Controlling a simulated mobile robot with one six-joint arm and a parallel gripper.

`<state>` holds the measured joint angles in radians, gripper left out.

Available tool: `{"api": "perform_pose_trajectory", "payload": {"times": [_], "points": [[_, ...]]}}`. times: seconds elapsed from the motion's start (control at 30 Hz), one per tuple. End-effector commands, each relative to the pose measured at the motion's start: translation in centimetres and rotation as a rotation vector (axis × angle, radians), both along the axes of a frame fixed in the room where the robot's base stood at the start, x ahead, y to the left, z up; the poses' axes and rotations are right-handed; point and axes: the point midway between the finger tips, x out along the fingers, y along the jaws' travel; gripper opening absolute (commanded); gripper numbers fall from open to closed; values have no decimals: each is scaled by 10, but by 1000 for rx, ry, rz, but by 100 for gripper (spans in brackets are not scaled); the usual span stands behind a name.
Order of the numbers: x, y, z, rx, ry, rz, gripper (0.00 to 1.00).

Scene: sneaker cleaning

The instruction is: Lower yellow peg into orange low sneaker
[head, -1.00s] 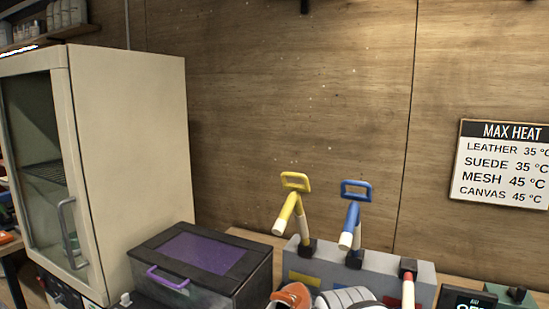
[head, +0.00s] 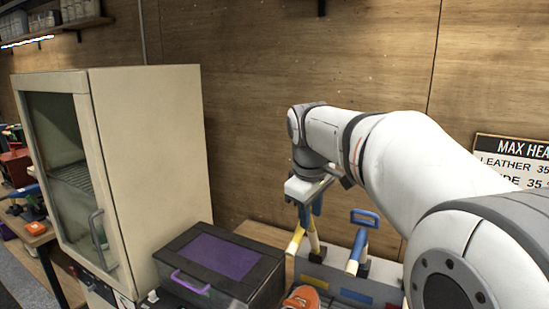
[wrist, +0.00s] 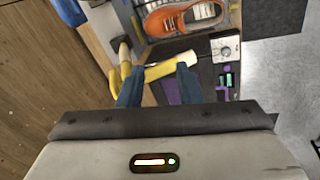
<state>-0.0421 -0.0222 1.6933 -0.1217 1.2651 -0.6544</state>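The yellow peg (head: 297,241), with a yellow body and a white tip, stands tilted at the grey rack. My gripper (head: 312,212) is at its top, and its blue fingers hide most of the peg's handle. In the wrist view the peg (wrist: 163,70) runs across just beyond my gripper (wrist: 158,74). The two blue fingers are apart, with a visible gap between them; contact with the handle is unclear. The orange low sneaker (head: 304,298) shows at the bottom edge of the head view, and in the wrist view (wrist: 180,18) it lies in a basket at the top.
The blue peg (head: 357,245) stands close right of the yellow one on the grey rack (head: 330,283). A dark box with a purple lid (head: 222,257) and a tall beige cabinet (head: 150,165) stand to the left. A wooden wall is close behind.

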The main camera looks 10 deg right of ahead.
Motion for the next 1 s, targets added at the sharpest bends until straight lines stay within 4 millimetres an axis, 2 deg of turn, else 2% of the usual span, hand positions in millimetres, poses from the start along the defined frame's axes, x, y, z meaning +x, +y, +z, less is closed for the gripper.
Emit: {"api": "perform_pose_trajectory", "payload": {"times": [0.03,0.1,0.2,0.3,0.43,0.8,1.0], "points": [[18,3,34,-21,5,51,32],[35,5,57,-48,13,114,32],[51,7,78,-75,22,178,32],[59,9,86,-89,27,213,32],[64,7,80,-94,29,223,32],[75,-2,25,-93,31,220,32],[77,-4,13,-93,28,220,32]]}}
